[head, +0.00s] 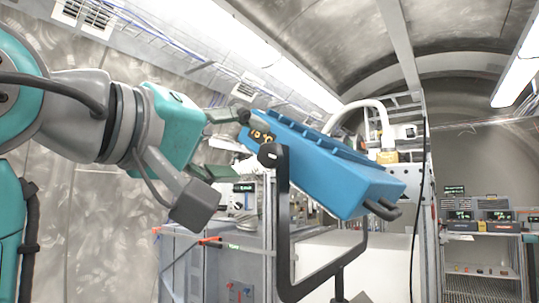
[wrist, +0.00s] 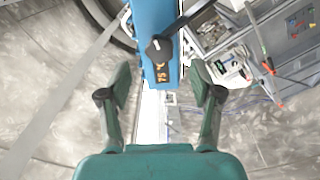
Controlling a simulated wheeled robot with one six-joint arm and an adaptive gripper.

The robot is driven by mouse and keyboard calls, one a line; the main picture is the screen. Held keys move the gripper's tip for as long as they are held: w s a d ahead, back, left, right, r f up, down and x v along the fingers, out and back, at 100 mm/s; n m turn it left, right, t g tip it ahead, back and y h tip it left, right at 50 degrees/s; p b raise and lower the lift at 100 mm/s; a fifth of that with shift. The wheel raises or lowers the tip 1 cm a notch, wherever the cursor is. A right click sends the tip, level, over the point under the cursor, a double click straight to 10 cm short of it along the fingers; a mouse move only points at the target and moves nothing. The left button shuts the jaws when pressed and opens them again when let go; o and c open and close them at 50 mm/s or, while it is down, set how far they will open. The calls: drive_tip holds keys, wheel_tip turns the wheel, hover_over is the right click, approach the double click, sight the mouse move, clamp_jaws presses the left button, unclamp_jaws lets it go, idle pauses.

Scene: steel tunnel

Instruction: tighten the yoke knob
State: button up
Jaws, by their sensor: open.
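The yoke knob (head: 268,154) is a small black knob with a light mark, at the top of the black yoke (head: 283,230). The yoke carries a tilted blue housing (head: 335,165). In the wrist view the knob (wrist: 158,48) lies just beyond the fingertips, against the blue housing (wrist: 155,20). My gripper (head: 222,145) is at the left of the knob in the head view. In the wrist view my gripper (wrist: 160,80) is open and empty, with its fingers on either side of the housing's near end and apart from the knob.
A black cable (head: 420,180) hangs right of the housing. A bench with instruments (head: 240,197) stands behind the yoke. A shelf with lit devices (head: 480,225) is at the far right. A curved metal wall (head: 90,150) is behind my arm.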

sight(267, 155)
drive_tip(key=x, duration=0.6)
drive_tip(key=shift+w+d, duration=0.25)
drive_tip(key=shift+w, duration=0.05)
drive_tip(key=shift+c, duration=0.2)
drive_tip(key=c, duration=1.1)
